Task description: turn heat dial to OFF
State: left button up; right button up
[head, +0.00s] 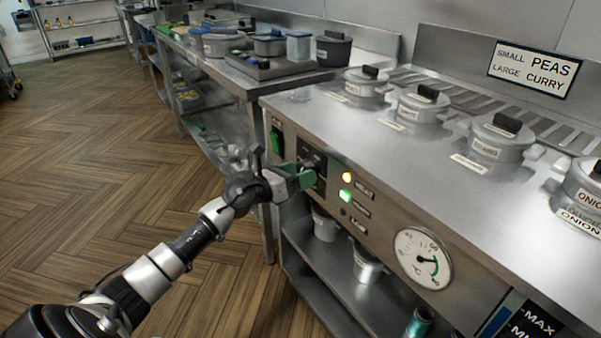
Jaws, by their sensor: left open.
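The heat dial (312,163) is a dark knob on a black plate on the front panel of the steel range (390,205). My left gripper (300,180) is open at the dial, with its green-padded fingers close in front of the plate. The fingers partly hide the dial, so I cannot tell whether they touch it or where it points. An orange lamp (347,177) and a green lamp (346,195) are lit right of the dial. My right gripper is not in view.
A green switch (277,140) sits left of the dial and a round gauge (423,259) to the right. Lidded pots (424,104) stand on the range top. A steel counter (245,82) with containers stands beyond. The wooden floor (110,150) at left is clear.

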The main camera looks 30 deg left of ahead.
pick_arm(q)
jog(key=shift+w+d, duration=0.15)
jog(key=shift+w, duration=0.2)
jog(key=shift+c, duration=0.2)
jog(key=c, duration=0.9)
